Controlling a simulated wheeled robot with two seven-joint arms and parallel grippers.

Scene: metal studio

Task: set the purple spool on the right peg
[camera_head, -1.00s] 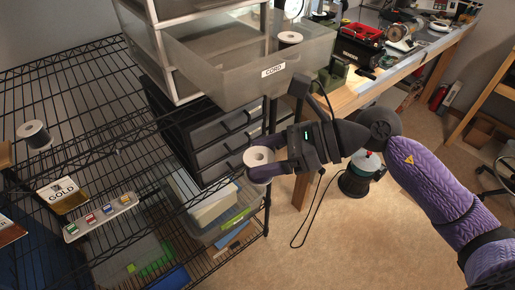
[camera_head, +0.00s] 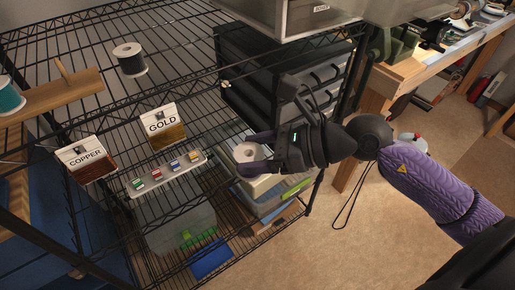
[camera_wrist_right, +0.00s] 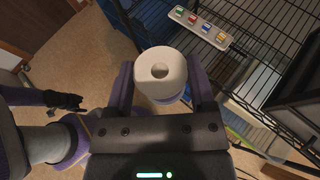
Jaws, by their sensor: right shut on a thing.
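My right gripper (camera_head: 262,158) is shut on a spool (camera_head: 245,153) with a white flange and a centre hole. The spool is held in the air in front of the wire shelf, hole facing up. In the right wrist view the spool (camera_wrist_right: 160,72) sits between the fingers (camera_wrist_right: 160,95), with a little purple below its flange. A wooden board (camera_head: 50,100) lies on the shelf at the far left. Its right peg (camera_head: 62,69) stands bare and slightly tilted in view. A teal spool (camera_head: 8,97) is at its left end. A dark arm part at the wrist view's left may be my left gripper (camera_wrist_right: 72,101).
A dark spool (camera_head: 130,60) stands on the wire shelf (camera_head: 190,45). Black drawers (camera_head: 290,75) stand behind the gripper.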

